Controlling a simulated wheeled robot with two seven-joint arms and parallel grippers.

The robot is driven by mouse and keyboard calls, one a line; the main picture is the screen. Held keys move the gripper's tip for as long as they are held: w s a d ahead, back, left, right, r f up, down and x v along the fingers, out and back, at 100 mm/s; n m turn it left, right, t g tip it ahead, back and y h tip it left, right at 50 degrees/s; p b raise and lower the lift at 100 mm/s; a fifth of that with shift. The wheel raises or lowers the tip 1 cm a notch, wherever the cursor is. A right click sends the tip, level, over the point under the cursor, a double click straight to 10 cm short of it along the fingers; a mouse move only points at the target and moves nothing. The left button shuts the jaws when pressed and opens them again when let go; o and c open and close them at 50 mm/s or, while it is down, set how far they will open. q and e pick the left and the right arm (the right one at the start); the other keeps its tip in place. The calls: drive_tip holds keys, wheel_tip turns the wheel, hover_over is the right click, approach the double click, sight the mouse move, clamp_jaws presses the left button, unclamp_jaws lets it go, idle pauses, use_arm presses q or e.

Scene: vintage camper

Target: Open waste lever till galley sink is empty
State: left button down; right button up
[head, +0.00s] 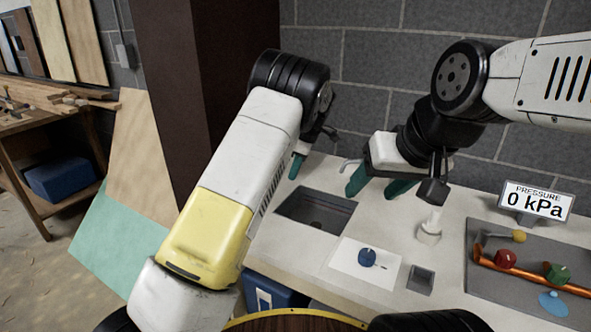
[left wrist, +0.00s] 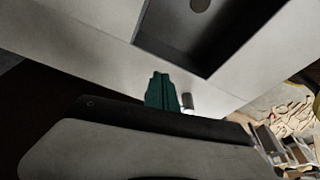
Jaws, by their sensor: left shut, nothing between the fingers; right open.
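The galley sink (head: 290,210) is a grey rectangular basin set in the pale counter. A dark round drain shows on its floor, and I cannot make out any water. In the left wrist view the sink (left wrist: 150,28) is at the top. My left gripper (head: 296,166) is shut and empty at the counter's back left, beyond the sink. Its teal fingers show together in the left wrist view (left wrist: 160,92), beside a small grey cylinder (left wrist: 187,101). I cannot tell whether that is the waste lever. My right gripper (head: 378,184) is open and empty behind the sink's right side.
A blue knob (head: 367,256) sits on a white plate right of the sink. A white fitting (head: 429,231) stands behind a small grey recess (head: 420,279). An orange pipe (head: 525,268) with coloured knobs lies at right. The pressure sign (head: 537,201) reads 0 kPa.

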use_arm(q)
drive_tip(key=v, duration=0.9)
drive_tip(key=shift+r, duration=0.4)
drive_tip(key=shift+s+d, duration=0.1)
drive_tip(key=s+a+r+m+t+h, duration=0.1)
drive_tip(key=s+a+r+m+h, duration=0.1)
drive_tip(key=s+a+r+m, duration=0.35)
drive_tip(key=s+a+r+m+t+h, duration=0.1)
drive_tip(key=s+a+r+m+h, duration=0.15)
drive_tip(key=s+a+r, duration=0.55)
drive_tip(key=s+a+f+m+t, duration=0.1)
drive_tip(key=s+m, duration=0.1)
drive_tip(key=s, duration=0.5)
drive_tip(key=s+a+f+m+t, duration=0.1)
drive_tip(key=s+a+f+m, duration=0.1)
drive_tip(key=s, duration=0.6)
drive_tip(key=s+a+f+m+t, duration=0.1)
drive_tip(key=s+m, duration=0.2)
drive_tip(key=s, duration=0.4)
drive_tip(key=shift+s+a+f+m+h, duration=0.3)
drive_tip(key=shift+h, duration=0.15)
